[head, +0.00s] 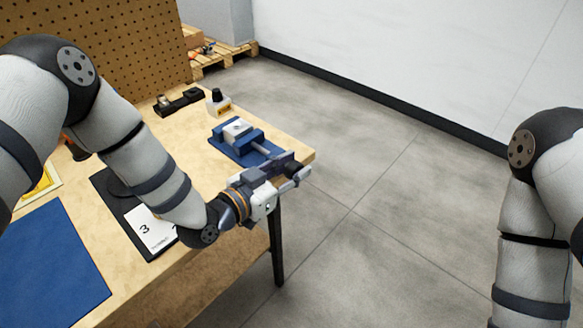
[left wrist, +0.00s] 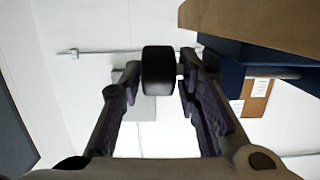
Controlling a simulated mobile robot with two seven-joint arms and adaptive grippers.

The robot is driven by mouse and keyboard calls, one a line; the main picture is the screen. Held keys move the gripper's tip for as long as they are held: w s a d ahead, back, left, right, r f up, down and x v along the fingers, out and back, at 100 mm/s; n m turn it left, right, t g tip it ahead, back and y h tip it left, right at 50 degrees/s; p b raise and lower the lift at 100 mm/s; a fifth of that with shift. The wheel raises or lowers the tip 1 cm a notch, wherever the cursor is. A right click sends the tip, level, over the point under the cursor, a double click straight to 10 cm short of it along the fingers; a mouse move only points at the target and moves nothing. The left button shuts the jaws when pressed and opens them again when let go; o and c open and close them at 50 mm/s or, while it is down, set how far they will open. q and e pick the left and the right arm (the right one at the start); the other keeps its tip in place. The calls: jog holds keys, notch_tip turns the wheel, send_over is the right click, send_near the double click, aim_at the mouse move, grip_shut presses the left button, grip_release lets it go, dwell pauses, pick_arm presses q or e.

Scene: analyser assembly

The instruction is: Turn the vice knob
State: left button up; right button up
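The vice (head: 238,136) is blue with light metal jaws and sits near the right corner of the wooden table. Its spindle runs toward the table's edge and ends in a black knob (head: 293,170), partly hidden by my left gripper (head: 296,172). In the left wrist view the black knob (left wrist: 158,70) lies between the two fingers of my left gripper (left wrist: 157,85). The fingers stand apart, with a narrow gap visible beside the knob. The vice's blue body (left wrist: 228,68) shows at the right of that view. My right gripper is out of view.
A small white bottle with a black cap (head: 218,102) and a black part (head: 180,101) stand behind the vice. The floor right of the table is clear.

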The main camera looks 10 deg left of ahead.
pick_arm(q)
jog(key=v, duration=1.2)
jog(key=shift+o, duration=0.4)
